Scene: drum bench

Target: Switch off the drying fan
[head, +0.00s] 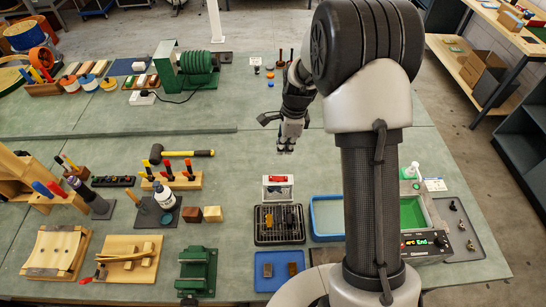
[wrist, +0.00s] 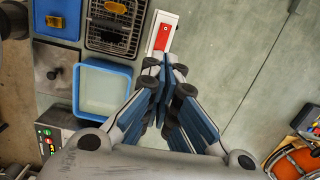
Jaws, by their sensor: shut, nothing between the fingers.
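A small white box with a red switch (head: 278,179) on top and a dark front stands behind the black wire drying rack; it looks like the drying fan (head: 267,191). In the wrist view the red switch (wrist: 162,37) lies on the white top of the box (wrist: 170,20), just beyond my fingertips. My gripper (head: 286,150) points down behind the box in the head view, and seems apart from it. In the wrist view my gripper (wrist: 168,63) is shut and empty, its fingertips close to the near end of the box. Which way the switch is tipped is too small to tell.
The wire rack (head: 259,238) with brushes stands in front of the box. A blue tray of water (head: 314,222) and a control unit with a lit display (head: 424,244) are to the right. A mallet (head: 184,154) lies left. The bench behind my gripper is mostly clear.

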